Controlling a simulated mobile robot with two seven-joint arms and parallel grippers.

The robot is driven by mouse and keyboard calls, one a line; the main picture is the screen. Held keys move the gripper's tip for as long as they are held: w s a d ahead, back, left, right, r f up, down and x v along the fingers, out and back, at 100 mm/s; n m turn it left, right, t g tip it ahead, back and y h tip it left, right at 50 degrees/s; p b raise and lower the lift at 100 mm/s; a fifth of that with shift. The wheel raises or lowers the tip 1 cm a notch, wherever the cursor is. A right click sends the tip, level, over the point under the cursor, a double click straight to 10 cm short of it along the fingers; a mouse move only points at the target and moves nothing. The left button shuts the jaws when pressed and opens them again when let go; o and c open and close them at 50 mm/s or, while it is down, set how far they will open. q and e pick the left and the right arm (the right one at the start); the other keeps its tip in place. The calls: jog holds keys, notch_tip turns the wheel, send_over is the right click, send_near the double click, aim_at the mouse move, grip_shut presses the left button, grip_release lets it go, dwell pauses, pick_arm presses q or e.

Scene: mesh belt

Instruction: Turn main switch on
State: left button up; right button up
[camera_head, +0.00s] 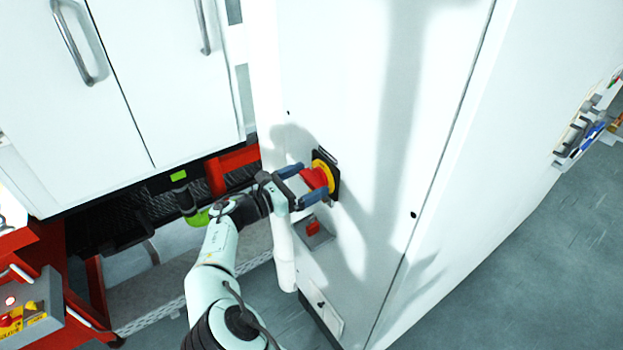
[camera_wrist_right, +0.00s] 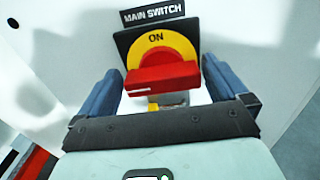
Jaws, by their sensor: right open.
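The main switch (camera_head: 323,174) is on the white cabinet front. It has a black plate, a yellow disc and a red handle. In the right wrist view the plate reads "MAIN SWITCH" (camera_wrist_right: 153,14), the yellow disc (camera_wrist_right: 155,45) reads "ON" at its top, and the red handle (camera_wrist_right: 162,78) lies about crosswise with a white mark toward its left end. My right gripper (camera_head: 310,183) is at the switch, its blue fingers open on either side of the red handle; it also shows in the wrist view (camera_wrist_right: 160,88). I cannot tell whether the fingers touch the handle. My left gripper is out of view.
A grey box with a red button (camera_head: 314,228) sits on the cabinet just below the gripper. White doors with handles (camera_head: 75,45) and a red frame (camera_head: 232,168) stand to the left. A grey control box (camera_head: 25,312) is at lower left. Floor is clear at right.

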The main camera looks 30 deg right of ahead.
jog(key=shift+d, duration=0.9)
jog(key=c, duration=0.7)
